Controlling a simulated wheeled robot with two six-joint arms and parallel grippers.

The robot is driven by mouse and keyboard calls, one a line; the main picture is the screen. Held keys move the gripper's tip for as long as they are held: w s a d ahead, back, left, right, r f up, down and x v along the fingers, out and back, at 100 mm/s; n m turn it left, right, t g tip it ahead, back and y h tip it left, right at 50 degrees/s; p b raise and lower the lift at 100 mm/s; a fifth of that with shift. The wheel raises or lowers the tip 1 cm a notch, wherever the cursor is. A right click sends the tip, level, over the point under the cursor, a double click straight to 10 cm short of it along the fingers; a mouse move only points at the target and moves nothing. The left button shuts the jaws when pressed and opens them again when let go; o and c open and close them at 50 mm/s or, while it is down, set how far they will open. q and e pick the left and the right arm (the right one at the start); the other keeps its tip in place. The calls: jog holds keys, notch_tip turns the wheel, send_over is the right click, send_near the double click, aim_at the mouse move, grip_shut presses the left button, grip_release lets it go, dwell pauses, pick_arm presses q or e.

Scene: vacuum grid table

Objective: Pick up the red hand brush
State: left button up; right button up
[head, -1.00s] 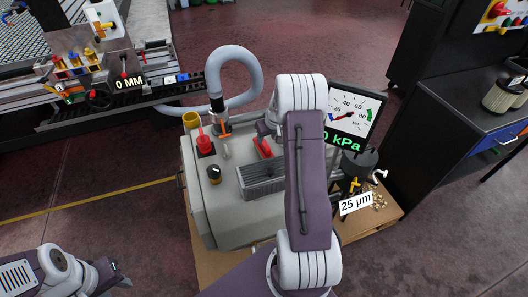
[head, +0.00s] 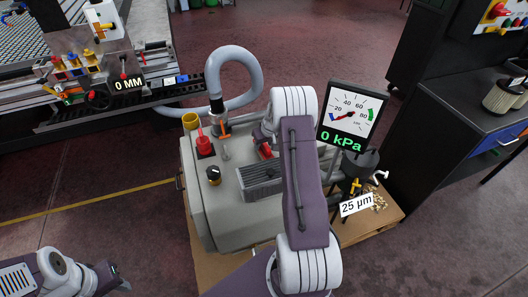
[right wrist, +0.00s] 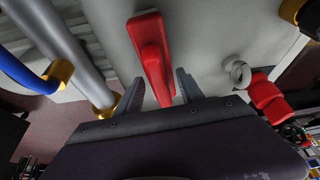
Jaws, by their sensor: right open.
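The red hand brush (head: 265,151) lies on top of the grey machine housing, partly hidden by my right arm in the head view. In the right wrist view the brush (right wrist: 150,45) is a long red piece, and its narrower handle reaches between the jaws. My right gripper (right wrist: 158,88) is open, with one finger on each side of the brush handle and a gap showing on both sides. In the head view its fingers are hidden behind my arm. My left gripper (head: 112,277) is at the bottom left, far from the brush; its jaws are not clear.
A red knob (head: 204,145) and a black knob (head: 213,175) stand on the housing (head: 205,215) left of the brush. A ribbed grey block (head: 260,181) lies in front. A grey hose (head: 245,60) rises behind. A gauge display (head: 350,115) reading 0 kPa stands right.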

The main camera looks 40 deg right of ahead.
jog(key=shift+f, duration=0.2)
jog(key=shift+c, duration=0.3)
grip_shut()
jog(key=shift+r, duration=0.15)
notch_tip(320, 180, up, 10)
jog(key=shift+r+p, duration=0.15)
jog(key=shift+p, duration=1.1)
